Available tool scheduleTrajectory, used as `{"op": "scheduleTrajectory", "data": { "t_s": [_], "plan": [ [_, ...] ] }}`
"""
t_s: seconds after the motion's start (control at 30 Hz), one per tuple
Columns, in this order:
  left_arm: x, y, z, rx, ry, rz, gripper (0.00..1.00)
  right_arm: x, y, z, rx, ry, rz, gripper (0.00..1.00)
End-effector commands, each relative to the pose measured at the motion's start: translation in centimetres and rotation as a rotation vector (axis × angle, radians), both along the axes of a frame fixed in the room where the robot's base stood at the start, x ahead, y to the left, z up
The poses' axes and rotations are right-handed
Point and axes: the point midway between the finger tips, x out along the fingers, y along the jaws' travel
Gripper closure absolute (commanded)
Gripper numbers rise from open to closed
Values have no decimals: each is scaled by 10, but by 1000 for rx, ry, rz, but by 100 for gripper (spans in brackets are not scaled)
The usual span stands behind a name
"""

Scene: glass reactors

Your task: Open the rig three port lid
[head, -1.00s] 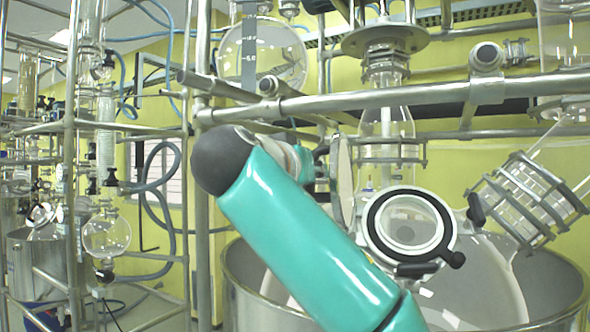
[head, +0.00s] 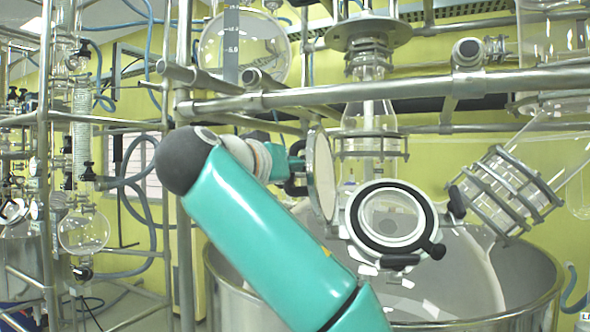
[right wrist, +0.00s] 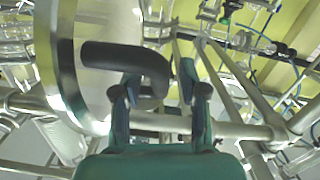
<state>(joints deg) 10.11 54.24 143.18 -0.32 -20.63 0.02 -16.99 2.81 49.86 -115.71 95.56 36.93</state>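The lid (head: 320,173) is a pale round disc, seen nearly edge-on in the head view. It stands swung away to the left of the port (head: 391,222), a round opening with a black ring on the glass vessel. My right gripper (head: 298,163) is at the lid's left side, by its black handle, partly hidden by my teal arm. In the right wrist view, the gripper (right wrist: 159,84) has its fingers apart around the bent black handle (right wrist: 120,58), with a gap to the right finger. The lid's disc (right wrist: 92,95) fills the left. My left gripper is not in view.
A large steel pot (head: 235,285) surrounds the glass vessel below. A horizontal steel pipe (head: 400,92) crosses above the lid and port. A clamped glass neck (head: 508,192) slants at the right. More frame tubes and glassware stand at the left.

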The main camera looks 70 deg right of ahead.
Motion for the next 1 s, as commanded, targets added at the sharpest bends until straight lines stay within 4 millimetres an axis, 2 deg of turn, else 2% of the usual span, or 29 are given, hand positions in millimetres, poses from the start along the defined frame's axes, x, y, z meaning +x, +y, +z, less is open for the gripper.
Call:
{"op": "scheduleTrajectory", "data": {
  "t_s": [0.23, 0.37, 0.8, 1.0],
  "plan": [
    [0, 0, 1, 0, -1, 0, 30, 1, 2, 1, -2, 0, 2, 58],
    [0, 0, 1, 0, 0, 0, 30, 2, 12, 2, -4, 0, 5, 58],
    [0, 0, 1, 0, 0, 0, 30, 8, 95, 5, -3, 1, 8, 58],
    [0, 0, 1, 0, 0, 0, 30, 9, 117, 6, -1, 1, 3, 58]
  ]
}}
